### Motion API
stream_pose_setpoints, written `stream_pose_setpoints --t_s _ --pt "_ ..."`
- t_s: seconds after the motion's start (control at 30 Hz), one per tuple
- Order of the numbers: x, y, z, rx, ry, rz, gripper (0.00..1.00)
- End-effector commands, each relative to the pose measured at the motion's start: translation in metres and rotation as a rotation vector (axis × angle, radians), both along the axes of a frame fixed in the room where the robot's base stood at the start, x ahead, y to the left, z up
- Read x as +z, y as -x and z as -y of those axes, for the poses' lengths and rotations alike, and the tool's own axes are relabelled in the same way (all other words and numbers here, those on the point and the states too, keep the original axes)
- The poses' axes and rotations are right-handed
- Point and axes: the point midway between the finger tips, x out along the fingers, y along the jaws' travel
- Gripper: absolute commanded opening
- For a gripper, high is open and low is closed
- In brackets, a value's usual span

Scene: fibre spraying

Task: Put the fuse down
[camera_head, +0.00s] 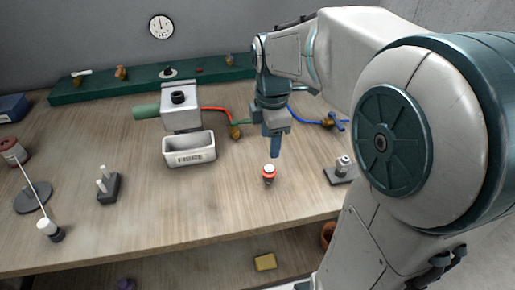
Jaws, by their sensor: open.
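A small upright piece with a white top and a red-orange band (268,174) stands on the wooden table (230,200); I take it to be the fuse, but no label shows. My gripper (274,152) points down just above and behind it, and its blue-grey fingers seem apart from it. The gripper is open. The gap between the fingers is hard to make out at this angle.
A grey machine (181,117) stands behind a labelled white bin (189,150) to the left. A dark peg stand (108,190) and a round base with a slanted rod (32,197) are further left. A small dark stand (342,176) is at right. The front middle table is clear.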

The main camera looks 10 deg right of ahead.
Motion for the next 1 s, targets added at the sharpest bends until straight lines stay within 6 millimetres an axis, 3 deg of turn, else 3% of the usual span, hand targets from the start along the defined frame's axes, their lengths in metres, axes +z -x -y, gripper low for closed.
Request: stream_pose_setpoints --t_s 0.23,0.37,0.7,1.0 --pt "-0.016 -0.018 -0.001 0.211 0.000 -0.035 0.55" --pt "-0.030 -0.018 -0.001 0.226 -0.001 -0.040 0.55" --pt "-0.091 -0.017 -0.001 0.224 -0.001 -0.039 0.55" --pt "-0.116 -0.014 0.002 0.222 -0.001 -0.040 0.55"
